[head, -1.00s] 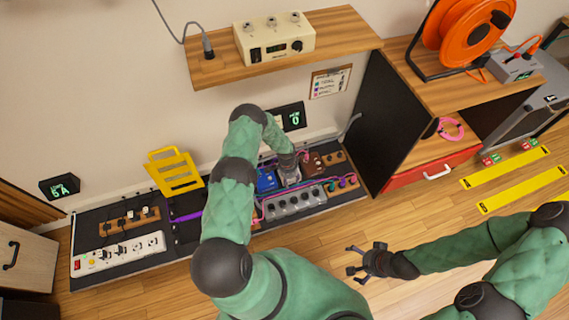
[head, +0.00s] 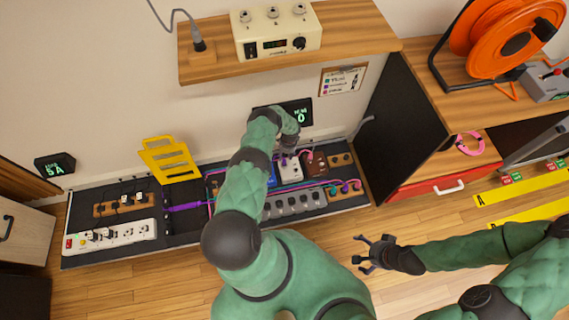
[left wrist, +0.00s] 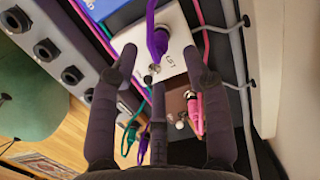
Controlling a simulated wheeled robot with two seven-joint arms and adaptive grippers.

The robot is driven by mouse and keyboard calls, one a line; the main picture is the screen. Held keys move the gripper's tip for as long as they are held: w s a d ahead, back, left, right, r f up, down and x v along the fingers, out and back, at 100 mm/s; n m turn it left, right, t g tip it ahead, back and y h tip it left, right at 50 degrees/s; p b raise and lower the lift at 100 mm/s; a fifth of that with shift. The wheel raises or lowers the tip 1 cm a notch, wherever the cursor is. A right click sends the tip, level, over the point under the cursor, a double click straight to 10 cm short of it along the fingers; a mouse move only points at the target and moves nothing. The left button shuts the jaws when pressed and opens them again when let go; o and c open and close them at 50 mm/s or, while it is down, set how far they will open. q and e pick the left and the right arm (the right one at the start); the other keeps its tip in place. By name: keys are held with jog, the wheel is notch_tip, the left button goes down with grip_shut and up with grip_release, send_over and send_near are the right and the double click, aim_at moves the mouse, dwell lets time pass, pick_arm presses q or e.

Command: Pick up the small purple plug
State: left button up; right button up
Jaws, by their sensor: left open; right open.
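In the left wrist view a purple plug (left wrist: 157,38) stands in the top of a white pedal (left wrist: 172,62), its purple cable running upward. The open fingers of my left gripper (left wrist: 158,60) are on either side of it, apart from it. A second, smaller-looking purple plug (left wrist: 144,142) shows lower, beside a teal plug (left wrist: 131,132). In the head view my left gripper (head: 289,150) is over the white pedal (head: 291,172), and its fingers are hard to make out. A purple plug (head: 345,188) sits at the board's right end. My right gripper (head: 362,252) is open and empty above the floor.
A grey socket strip (head: 292,204) lies in front of the pedal. A brown pedal (head: 316,162) with a pink plug stands to its right. A wooden shelf (head: 345,36) overhangs behind, and a black cabinet side (head: 402,125) rises to the right. The floor in front is clear.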

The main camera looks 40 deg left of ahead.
aim_at(284, 160)
pick_arm(q)
jog(key=shift+s+f+b, duration=0.15)
jog(key=shift+f+b, duration=0.6)
jog(key=shift+f, duration=0.6)
jog(key=shift+s+f+b, duration=0.15)
jog(key=shift+f+b, duration=0.55)
jog(key=shift+f, duration=0.6)
grip_shut()
